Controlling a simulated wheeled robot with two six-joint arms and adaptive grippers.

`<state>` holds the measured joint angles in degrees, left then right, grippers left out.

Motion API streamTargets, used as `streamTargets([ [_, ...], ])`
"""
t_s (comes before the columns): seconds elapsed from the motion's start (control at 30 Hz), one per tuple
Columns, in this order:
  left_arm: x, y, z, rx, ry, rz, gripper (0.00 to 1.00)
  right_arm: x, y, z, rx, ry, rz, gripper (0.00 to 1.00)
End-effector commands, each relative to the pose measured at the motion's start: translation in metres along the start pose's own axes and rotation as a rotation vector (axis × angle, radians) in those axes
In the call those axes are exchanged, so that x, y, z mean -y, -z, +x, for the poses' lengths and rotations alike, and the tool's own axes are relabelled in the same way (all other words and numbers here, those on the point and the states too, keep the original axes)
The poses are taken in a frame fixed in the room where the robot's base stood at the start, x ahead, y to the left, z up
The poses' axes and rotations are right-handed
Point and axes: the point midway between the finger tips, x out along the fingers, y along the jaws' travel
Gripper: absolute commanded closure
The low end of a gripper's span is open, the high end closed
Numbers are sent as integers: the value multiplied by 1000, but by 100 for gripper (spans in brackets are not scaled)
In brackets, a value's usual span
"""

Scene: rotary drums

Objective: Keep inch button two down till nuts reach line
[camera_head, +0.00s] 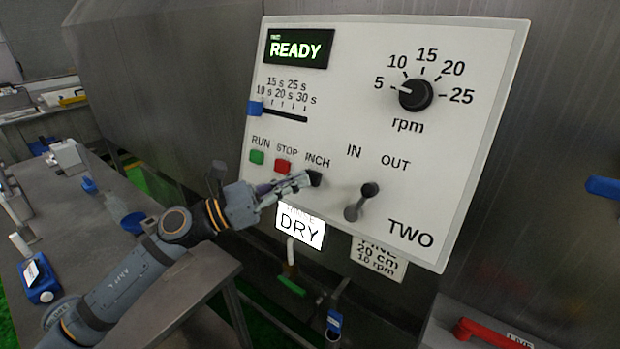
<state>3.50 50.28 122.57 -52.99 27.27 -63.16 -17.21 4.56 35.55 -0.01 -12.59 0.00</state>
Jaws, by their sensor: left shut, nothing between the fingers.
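The white control panel (460,110) marked TWO is tilted on a grey metal wall. Its black INCH button (315,178) sits right of the red STOP button (283,166) and green RUN button (257,157). My left gripper (304,179) is shut and empty, its fingertips at the INCH button's left edge. I cannot tell whether they touch or press it. The green display (299,48) reads READY. The IN/OUT lever (362,202) has its knob toward the upper right. No nuts or line can be made out. My right gripper is not in view.
A slider (256,108) and rpm knob (415,95) are on the panel, the knob pointing near 5. A DRY sign (300,226) hangs below. A grey table (100,240) with blue items stands left. A red handle (490,332) is at lower right.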

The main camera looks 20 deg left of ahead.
Motion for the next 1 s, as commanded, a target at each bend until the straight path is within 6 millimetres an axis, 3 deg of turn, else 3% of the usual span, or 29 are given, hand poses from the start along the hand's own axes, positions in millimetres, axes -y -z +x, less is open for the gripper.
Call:
streamTargets([
  [1.0,-6,5,8,2,1,0,100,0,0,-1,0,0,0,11],
])
